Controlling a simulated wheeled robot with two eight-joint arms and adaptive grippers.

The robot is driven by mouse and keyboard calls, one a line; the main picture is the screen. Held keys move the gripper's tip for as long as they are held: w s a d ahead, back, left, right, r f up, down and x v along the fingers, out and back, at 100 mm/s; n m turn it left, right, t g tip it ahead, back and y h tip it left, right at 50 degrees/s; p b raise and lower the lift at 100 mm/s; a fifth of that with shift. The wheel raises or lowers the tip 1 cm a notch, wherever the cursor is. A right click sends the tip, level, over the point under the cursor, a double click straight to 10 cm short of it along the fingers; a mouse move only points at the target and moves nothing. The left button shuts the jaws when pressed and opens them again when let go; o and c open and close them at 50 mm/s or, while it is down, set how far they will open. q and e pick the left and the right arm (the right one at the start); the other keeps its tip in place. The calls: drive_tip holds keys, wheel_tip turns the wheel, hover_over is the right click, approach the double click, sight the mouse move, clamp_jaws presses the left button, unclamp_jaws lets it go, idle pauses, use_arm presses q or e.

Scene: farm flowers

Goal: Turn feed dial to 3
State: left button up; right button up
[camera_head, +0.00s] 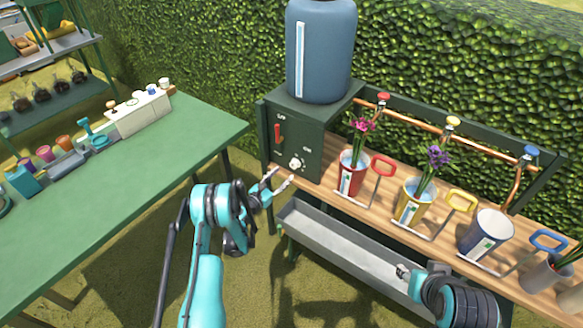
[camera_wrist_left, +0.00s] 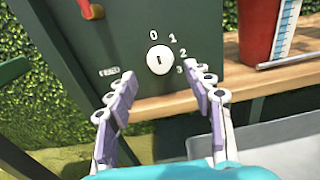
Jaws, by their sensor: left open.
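The feed dial (camera_head: 296,163) is a round white knob on the dark green box panel. In the left wrist view the dial (camera_wrist_left: 159,59) has the numbers 0, 1, 2 and 3 around its top and right side. A small dark upright mark shows on its face; I cannot tell which number it points to. My left gripper (camera_head: 279,179) is open just in front of and below the dial. In the wrist view its fingers (camera_wrist_left: 158,82) are spread to either side below the dial, apparently not touching it. My right gripper (camera_head: 402,270) is at the lower right, its jaws unclear.
A red lever (camera_head: 278,133) sits on the panel left of the dial. A blue tank (camera_head: 321,45) stands on the box. Red (camera_head: 346,180), yellow (camera_head: 409,210) and blue-white (camera_head: 484,237) pots line the wooden shelf. A grey trough (camera_head: 335,240) hangs below. A green table (camera_head: 140,175) is left.

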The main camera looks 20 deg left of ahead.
sight(293, 166)
use_arm(q)
drive_tip(key=x, duration=0.2)
drive_tip(key=b+x, duration=0.1)
drive_tip(key=x, duration=0.1)
drive_tip(key=f+b+x, duration=0.1)
drive_tip(key=x, duration=0.1)
drive_tip(key=shift+w+d+r, duration=0.15)
drive_tip(key=shift+w+d, duration=0.1)
drive_tip(key=shift+w, duration=0.45)
drive_tip(key=c, duration=1.1)
